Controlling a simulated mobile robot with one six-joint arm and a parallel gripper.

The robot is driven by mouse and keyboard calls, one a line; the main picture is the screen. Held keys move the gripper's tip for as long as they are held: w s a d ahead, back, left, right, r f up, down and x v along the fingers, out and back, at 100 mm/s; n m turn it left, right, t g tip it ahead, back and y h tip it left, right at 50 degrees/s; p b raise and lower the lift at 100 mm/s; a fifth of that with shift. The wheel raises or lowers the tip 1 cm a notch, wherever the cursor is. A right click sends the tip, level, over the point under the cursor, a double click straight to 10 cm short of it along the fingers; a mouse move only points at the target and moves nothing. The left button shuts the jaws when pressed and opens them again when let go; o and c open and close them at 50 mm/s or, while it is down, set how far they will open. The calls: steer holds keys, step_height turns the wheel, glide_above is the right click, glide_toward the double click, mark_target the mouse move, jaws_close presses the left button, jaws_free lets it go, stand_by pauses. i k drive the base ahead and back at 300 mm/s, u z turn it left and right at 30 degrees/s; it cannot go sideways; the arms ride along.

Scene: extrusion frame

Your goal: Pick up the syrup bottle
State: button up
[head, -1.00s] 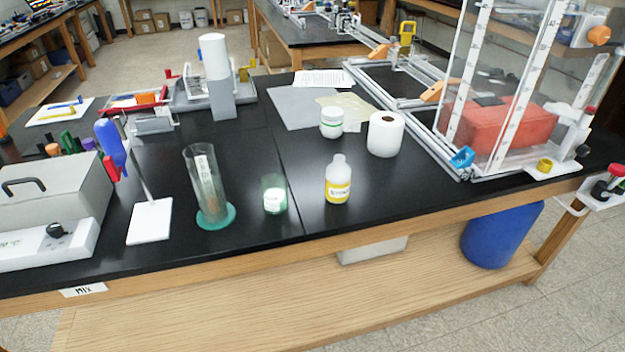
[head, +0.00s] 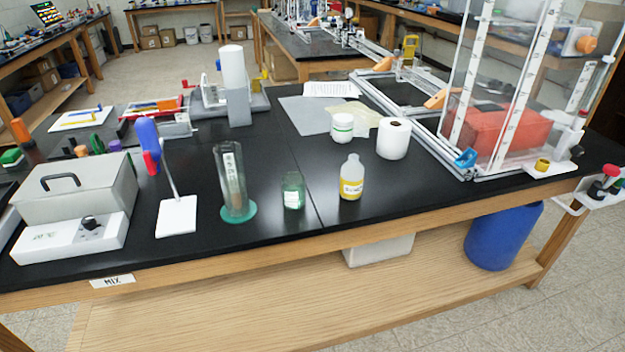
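A small bottle (head: 351,179) with clear upper walls, a white top and yellow contents stands upright near the front edge of the black bench. It has a label whose text is too small to read for sure, so I cannot confirm that it is the syrup bottle. A green-tinted glass jar (head: 293,191) stands just to its left, apart from it. My gripper does not show in the head view.
A tall cylinder on a green base (head: 234,185) stands left of the jar. A white tub (head: 342,128) and a white roll (head: 393,138) stand behind the bottle. A metal frame with a clear tank (head: 505,100) fills the right. The bench front (head: 330,222) is clear.

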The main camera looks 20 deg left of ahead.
mark_target(353, 171)
steer(key=u, duration=0.85)
steer(key=k, duration=1)
steer(key=i, duration=0.75)
